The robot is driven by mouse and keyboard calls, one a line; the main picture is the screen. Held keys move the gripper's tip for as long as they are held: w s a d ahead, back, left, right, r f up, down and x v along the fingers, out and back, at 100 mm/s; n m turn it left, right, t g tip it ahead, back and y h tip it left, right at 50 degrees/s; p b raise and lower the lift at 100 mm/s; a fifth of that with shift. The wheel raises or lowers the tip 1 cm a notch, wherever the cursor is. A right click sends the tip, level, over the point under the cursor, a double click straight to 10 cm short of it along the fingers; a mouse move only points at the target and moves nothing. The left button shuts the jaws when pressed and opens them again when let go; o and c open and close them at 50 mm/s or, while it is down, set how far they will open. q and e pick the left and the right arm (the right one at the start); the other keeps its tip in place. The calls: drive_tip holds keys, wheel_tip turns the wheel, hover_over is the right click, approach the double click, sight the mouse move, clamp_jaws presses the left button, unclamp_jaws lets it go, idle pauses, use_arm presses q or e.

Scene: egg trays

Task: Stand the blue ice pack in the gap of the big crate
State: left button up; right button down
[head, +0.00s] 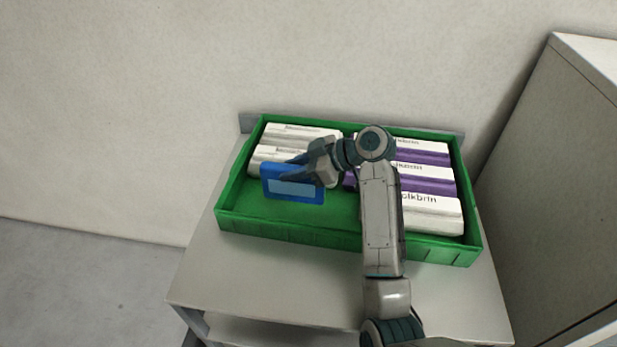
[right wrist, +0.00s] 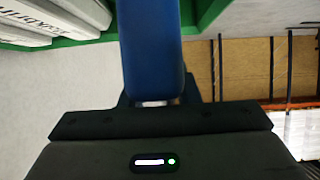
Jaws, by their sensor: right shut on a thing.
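The blue ice pack (head: 292,188) is held upright by my right gripper (head: 300,168), over the bare left front part of the big green crate (head: 320,238). The right wrist view shows the blue ice pack (right wrist: 152,50) between the fingers of my right gripper (right wrist: 155,98), which is shut on it. I cannot tell whether the pack's lower edge touches the crate floor. White egg boxes (head: 290,133) lie at the back left of the crate, and boxes with purple sides (head: 428,175) fill its right side. My left gripper is not in view.
The crate stands on a light grey table (head: 275,275) with clear room in front. A plain wall (head: 130,120) is behind. A tall grey cabinet (head: 555,180) stands close on the right. My right arm hides part of the crate's middle.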

sight(298, 184)
drive_tip(key=f, duration=0.1)
drive_tip(key=f+p, duration=0.1)
drive_tip(key=f, duration=0.3)
drive_tip(key=shift+w+f+p, duration=0.15)
drive_tip(key=shift+w+p, duration=0.2)
drive_tip(key=shift+p, duration=0.05)
drive_tip(key=shift+s+f, duration=0.15)
drive_tip(key=shift+f, duration=0.1)
drive_tip(key=c, duration=1.1)
unclamp_jaws()
drive_tip(key=shift+f, duration=0.1)
drive_tip(key=shift+d, duration=0.1)
drive_tip(key=shift+d+r, duration=0.25)
drive_tip(key=shift+r, duration=0.05)
drive_tip(key=shift+p+v, duration=2.3)
drive_tip(key=shift+v, duration=3.3)
drive_tip(key=shift+f, duration=0.1)
